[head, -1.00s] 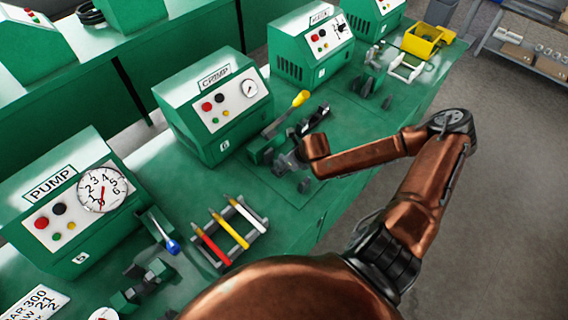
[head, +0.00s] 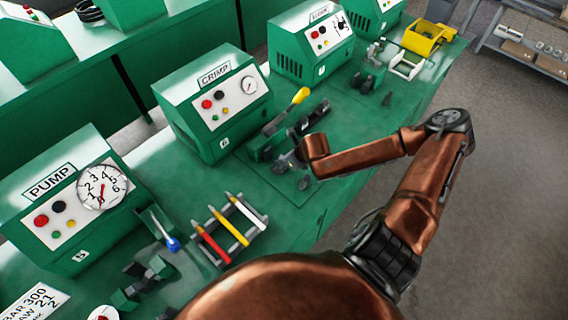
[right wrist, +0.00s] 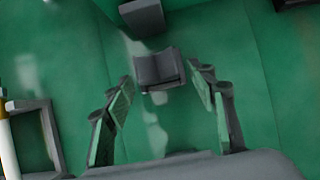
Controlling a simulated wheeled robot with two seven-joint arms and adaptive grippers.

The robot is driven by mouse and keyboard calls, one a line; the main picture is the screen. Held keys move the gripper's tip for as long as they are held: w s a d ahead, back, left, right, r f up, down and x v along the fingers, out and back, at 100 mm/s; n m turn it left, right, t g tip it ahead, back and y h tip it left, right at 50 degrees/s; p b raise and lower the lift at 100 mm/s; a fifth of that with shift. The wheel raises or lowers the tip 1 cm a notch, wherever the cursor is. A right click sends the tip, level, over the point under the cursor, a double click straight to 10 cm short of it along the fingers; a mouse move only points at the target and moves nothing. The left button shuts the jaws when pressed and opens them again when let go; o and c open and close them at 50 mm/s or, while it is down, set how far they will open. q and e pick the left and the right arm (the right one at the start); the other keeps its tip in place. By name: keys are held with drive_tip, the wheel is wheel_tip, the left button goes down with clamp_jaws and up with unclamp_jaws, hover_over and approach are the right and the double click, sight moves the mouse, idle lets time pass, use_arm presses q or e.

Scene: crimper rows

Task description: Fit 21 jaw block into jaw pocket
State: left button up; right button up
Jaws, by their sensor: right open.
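My right gripper (head: 284,162) is low over the green bench in front of the CRIMP unit. In the right wrist view its two green-padded fingers (right wrist: 165,105) are spread and empty. A dark grey notched jaw block (right wrist: 158,68) lies just beyond the fingertips, between their lines. A second dark block (right wrist: 142,17) lies farther off. In the head view a small dark block (head: 304,183) lies beside the gripper. The crimper with a yellow-tipped lever (head: 300,96) stands behind the gripper; I cannot make out its jaw pocket. My left gripper is not in view.
The CRIMP unit (head: 213,105) and PUMP unit (head: 75,200) line the bench's back. A rack with red, yellow and white tools (head: 232,228) stands nearer me. A sign reading BAR 300, JAW 21 (head: 35,305) is at lower left. A yellow bin (head: 424,37) is at the far end.

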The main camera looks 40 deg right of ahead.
drive_tip(key=v, duration=1.2)
idle(0.6)
